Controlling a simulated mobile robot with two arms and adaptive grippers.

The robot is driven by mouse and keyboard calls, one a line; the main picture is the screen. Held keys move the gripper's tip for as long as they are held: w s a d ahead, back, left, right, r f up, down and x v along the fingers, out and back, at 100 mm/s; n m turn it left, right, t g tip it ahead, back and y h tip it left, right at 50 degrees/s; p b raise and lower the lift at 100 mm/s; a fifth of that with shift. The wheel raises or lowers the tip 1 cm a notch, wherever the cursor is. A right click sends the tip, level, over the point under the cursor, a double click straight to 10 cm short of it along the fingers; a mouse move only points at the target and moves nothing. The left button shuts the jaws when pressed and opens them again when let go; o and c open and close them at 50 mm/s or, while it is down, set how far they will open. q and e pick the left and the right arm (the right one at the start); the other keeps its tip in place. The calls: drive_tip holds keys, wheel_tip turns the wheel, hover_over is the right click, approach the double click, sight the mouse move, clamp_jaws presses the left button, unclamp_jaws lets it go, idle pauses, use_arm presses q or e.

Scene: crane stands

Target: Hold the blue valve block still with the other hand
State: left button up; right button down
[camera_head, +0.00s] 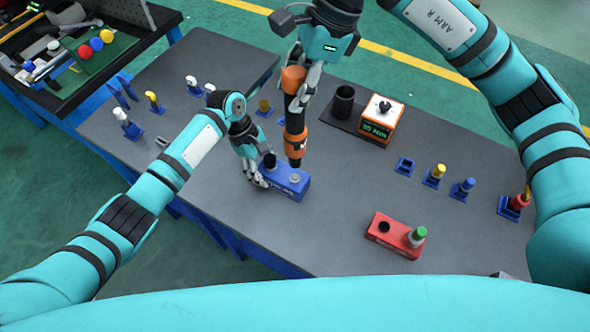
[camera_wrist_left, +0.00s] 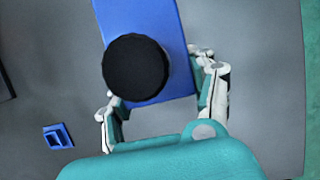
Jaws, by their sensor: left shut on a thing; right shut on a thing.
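The blue valve block (camera_head: 293,186) lies on the grey table near its middle. It has a black knob at its left end and a pale round fitting near its right end. My left gripper (camera_head: 256,176) is shut on the block's left end. The left wrist view shows the block (camera_wrist_left: 153,25) with its black knob (camera_wrist_left: 136,68) between the fingers of my left gripper (camera_wrist_left: 163,100). My right gripper (camera_head: 299,88) is shut on an orange and black tool (camera_head: 295,140), held upright. The tool's lower tip is over the block's right part; I cannot tell whether they touch.
A red block (camera_head: 392,236) with a green cap lies at the front right. Blue holders (camera_head: 404,167) with coloured pieces stand at right, more at back left. A white and orange box (camera_head: 381,122) and a black cup (camera_head: 343,101) stand behind. The table between is clear.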

sight(297, 116)
drive_tip(key=shift+f, duration=2.3)
drive_tip(key=shift+f, duration=1.15)
idle(3.1)
drive_tip(key=shift+r, duration=0.1)
drive_tip(key=shift+r, duration=2.55)
use_arm(q)
drive_tip(key=o, duration=1.5)
